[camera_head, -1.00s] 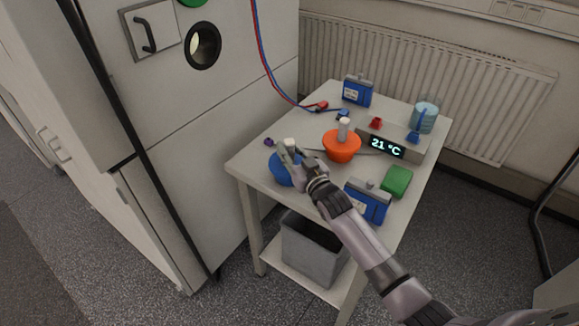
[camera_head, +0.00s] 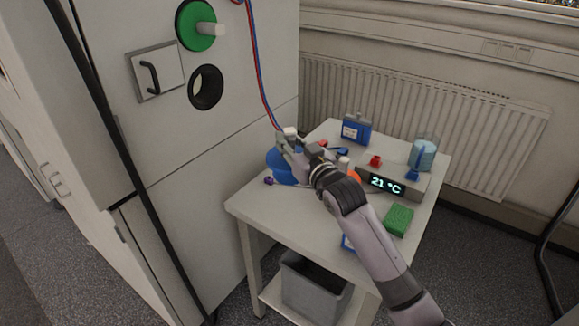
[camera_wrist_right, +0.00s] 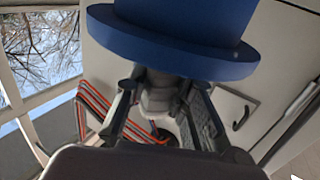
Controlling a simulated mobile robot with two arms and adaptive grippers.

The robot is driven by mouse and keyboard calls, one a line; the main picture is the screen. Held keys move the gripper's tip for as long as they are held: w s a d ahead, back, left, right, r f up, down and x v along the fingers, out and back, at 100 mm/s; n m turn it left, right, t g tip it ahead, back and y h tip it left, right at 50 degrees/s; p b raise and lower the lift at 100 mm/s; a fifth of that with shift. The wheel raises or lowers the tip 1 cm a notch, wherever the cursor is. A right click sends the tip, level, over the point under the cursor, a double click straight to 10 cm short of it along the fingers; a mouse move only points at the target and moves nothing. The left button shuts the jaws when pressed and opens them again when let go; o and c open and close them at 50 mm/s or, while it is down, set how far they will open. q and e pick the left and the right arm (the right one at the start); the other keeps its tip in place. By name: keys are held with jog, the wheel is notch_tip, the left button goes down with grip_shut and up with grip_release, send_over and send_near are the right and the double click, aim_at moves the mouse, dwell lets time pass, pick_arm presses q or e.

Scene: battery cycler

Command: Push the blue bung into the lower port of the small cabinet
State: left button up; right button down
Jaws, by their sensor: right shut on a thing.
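The blue bung (camera_head: 283,167) is held in my right gripper (camera_head: 290,143), whose fingers are closed on its pale handle. It appears raised over the left corner of the small table. In the right wrist view the bung's wide blue flange (camera_wrist_right: 175,42) fills the top, with my right gripper (camera_wrist_right: 168,95) below it. The small cabinet (camera_head: 230,150) stands at the left. Its lower port (camera_head: 206,87) is an open, dark-rimmed round hole, up and left of the bung and apart from it. My left gripper is out of view.
A green bung (camera_head: 196,26) fills the upper port. A handled panel (camera_head: 156,71) sits left of the lower port. Red and blue cables (camera_head: 259,80) hang between the port side and the table. The table (camera_head: 285,215) holds a display box (camera_head: 388,183), a green block (camera_head: 398,220) and a beaker (camera_head: 423,154).

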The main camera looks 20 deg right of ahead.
aim_at(290, 130)
notch_tip(290, 130, up, 4)
jog(key=shift+r, duration=0.5)
notch_tip(290, 130, up, 5)
jog(key=p, duration=0.5)
jog(key=shift+f, duration=0.15)
jog(key=shift+f, duration=0.15)
